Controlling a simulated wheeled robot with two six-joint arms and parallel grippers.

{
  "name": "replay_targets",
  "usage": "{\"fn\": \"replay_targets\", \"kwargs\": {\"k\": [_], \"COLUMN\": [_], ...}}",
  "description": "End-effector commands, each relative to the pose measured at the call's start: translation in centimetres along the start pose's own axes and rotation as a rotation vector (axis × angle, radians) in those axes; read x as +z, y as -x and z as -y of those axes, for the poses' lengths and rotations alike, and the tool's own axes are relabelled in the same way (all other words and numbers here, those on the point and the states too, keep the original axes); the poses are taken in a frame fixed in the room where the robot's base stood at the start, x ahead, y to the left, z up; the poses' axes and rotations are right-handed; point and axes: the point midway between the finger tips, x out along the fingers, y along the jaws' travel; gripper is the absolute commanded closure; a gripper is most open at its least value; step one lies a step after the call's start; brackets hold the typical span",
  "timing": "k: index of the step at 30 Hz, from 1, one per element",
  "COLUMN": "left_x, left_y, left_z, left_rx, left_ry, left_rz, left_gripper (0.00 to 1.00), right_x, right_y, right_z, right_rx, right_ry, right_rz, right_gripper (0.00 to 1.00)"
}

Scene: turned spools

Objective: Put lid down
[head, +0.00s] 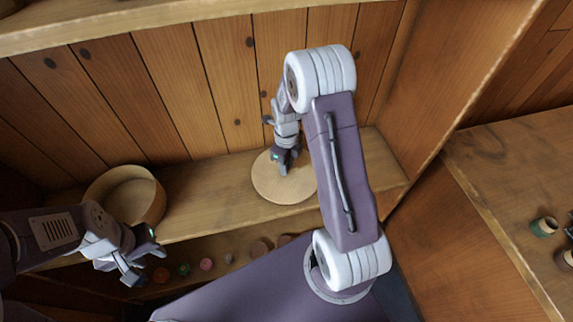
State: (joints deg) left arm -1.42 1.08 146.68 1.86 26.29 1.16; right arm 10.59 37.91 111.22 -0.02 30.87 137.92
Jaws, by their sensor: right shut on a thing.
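The lid (284,192) is a pale round wooden disc, lying flat at or just above the shelf; I cannot tell whether it touches the board. My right gripper (281,166) reaches down over the lid's upper middle and is shut on it; the grip point is small in the picture. The matching round box (152,201) stands open on the shelf at the left, apart from the lid. My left gripper (148,262) is at the lower left, in front of the shelf below the box, with its fingers apart and nothing between them.
The wooden shelf (215,195) has bare room between the box and the lid. Several small coloured spools, one of them pink (206,264), stand on a lower shelf. More spools, including a green one (544,227), stand on a side surface at the right.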

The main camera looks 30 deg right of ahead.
Motion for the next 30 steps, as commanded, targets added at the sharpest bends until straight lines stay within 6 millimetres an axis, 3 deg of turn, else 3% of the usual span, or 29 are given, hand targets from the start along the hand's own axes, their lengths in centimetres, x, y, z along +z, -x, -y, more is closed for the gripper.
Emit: {"fn": "replay_targets", "kwargs": {"k": [2,3,5,16,24,30], "left_x": [0.0,0.0,0.0,0.0,-0.1,-0.1], "left_y": [-0.2,-0.1,-0.1,0.2,0.8,1.1], "left_z": [0.0,0.0,0.0,0.0,0.0,0.0], "left_rx": [0.000,0.000,0.000,0.000,0.000,0.000], "left_ry": [0.000,0.000,0.000,0.000,0.000,0.000], "left_rz": [0.000,0.000,0.000,0.000,0.000,0.000], "left_gripper": [0.64,0.64,0.64,0.64,0.64,0.64], "right_x": [0.0,0.0,0.0,0.0,0.1,0.1], "right_y": [-0.3,-0.3,-0.2,0.6,7.2,11.1], "right_z": [0.0,0.0,0.0,0.0,0.1,0.1], "right_rx": [0.000,0.000,0.000,-0.001,-0.005,-0.002], "right_ry": [0.000,0.000,0.000,0.000,0.000,0.000], "right_rz": [0.000,0.000,0.000,0.001,0.006,0.003], "right_gripper": [1.00,0.71,0.58,0.58,0.58,0.58]}}
